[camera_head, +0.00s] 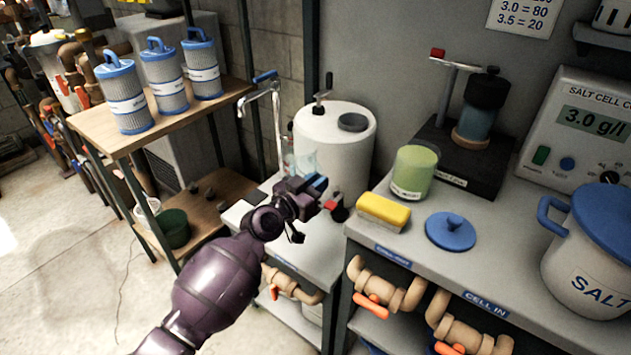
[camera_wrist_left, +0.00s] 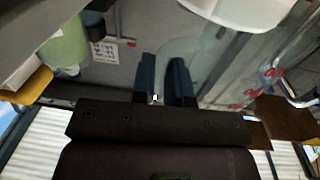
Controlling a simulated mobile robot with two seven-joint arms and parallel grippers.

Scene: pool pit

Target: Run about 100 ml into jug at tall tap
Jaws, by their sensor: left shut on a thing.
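The clear jug (camera_head: 304,158) is beside the white tank, partly hidden behind my left gripper (camera_head: 316,186). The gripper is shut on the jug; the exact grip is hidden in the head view. In the left wrist view the blue fingertips (camera_wrist_left: 166,82) are close together, with a faint clear curved wall in front of them. I cannot tell whether the spout is over the jug's mouth, whether water runs, or what level is inside. My right gripper is not in view.
A white tank (camera_head: 335,145) stands behind the jug. A yellow sponge (camera_head: 383,211), a green-filled beaker (camera_head: 414,171) and a blue lid (camera_head: 450,231) are on the right bench. Blue-capped filters (camera_head: 163,78) stand on the wooden shelf at left. Orange-handled valves (camera_head: 372,304) line the bench front.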

